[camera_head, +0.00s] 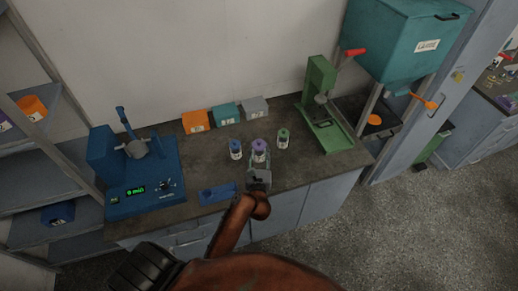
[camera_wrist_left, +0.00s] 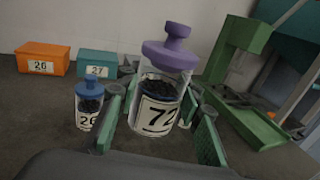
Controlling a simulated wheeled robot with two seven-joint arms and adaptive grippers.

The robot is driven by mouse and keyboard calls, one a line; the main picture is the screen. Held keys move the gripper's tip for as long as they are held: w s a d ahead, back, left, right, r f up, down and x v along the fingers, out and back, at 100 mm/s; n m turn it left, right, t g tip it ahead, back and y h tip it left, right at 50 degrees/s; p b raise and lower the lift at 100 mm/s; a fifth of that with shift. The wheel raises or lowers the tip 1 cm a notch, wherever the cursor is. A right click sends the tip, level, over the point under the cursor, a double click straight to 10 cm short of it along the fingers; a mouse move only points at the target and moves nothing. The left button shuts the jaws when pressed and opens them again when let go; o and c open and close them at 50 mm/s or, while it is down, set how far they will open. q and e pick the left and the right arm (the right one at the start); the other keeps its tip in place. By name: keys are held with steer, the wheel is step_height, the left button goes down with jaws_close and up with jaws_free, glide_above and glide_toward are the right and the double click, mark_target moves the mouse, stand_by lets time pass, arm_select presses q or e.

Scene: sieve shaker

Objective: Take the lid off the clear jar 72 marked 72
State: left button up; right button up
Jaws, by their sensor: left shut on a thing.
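The clear jar 72 (camera_wrist_left: 158,116) holds dark material and has a white label marked 72. In the head view the jar (camera_head: 259,156) stands on the dark counter between a blue-lidded jar and a green-lidded jar. My left gripper (camera_head: 258,177) comes from the front, its green-padded fingers on either side of the jar's body below the lid, shut on it. The gripper partly hides the jar's lower part. My right gripper is not in view.
A blue-lidded jar 26 (camera_wrist_left: 88,104) stands close on the left, a green-lidded jar (camera_head: 283,138) on the right. Orange (camera_head: 196,121), teal (camera_head: 226,112) and grey (camera_head: 254,107) boxes stand behind. A blue shaker (camera_head: 130,165) is left, a green stand (camera_head: 325,110) right.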

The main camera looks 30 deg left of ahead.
arm_select(q)
steer(key=o, duration=0.6)
jaws_close()
